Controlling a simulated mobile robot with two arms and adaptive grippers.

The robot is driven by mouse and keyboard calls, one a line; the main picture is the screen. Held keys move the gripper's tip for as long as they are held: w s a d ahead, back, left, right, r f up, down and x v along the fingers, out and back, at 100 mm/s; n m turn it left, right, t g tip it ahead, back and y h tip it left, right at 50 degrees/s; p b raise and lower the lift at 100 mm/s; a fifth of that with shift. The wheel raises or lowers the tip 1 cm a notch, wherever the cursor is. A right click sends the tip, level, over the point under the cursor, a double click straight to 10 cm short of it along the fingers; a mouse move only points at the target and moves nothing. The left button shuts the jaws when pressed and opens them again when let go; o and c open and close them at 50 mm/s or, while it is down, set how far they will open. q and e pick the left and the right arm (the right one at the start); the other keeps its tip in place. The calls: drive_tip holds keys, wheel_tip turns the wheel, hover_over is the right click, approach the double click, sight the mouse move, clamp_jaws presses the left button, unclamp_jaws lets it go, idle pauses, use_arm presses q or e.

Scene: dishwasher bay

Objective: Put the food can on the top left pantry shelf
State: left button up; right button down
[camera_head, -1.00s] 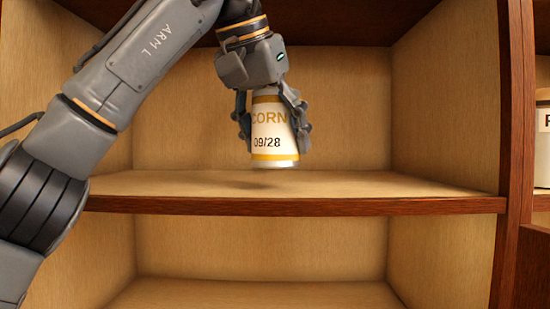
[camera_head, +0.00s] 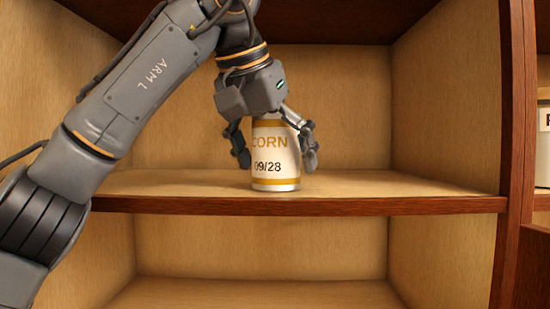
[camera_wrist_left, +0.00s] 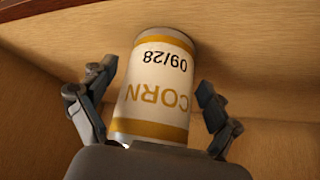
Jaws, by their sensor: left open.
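The food can (camera_head: 275,155) is white with gold bands and reads CORN 09/28. It stands upright on the upper shelf board (camera_head: 400,190), near its front edge. My left gripper (camera_head: 275,155) is above and around the can, with its fingers spread open on either side. In the left wrist view the can (camera_wrist_left: 158,85) sits between the open fingers (camera_wrist_left: 155,105), with gaps on both sides. My right gripper is not in view.
The shelf is empty to the right of the can, up to the side wall (camera_head: 445,100). The compartment below (camera_head: 260,250) looks empty. A dark red divider (camera_head: 515,120) separates a right compartment, where a labelled jar (camera_head: 543,150) partly shows.

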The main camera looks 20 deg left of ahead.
sight(263, 119)
use_arm(q)
drive_tip(key=shift+r, duration=0.15)
drive_tip(key=v, duration=1.1)
drive_tip(key=shift+s, duration=0.25)
drive_tip(key=shift+r, duration=0.35)
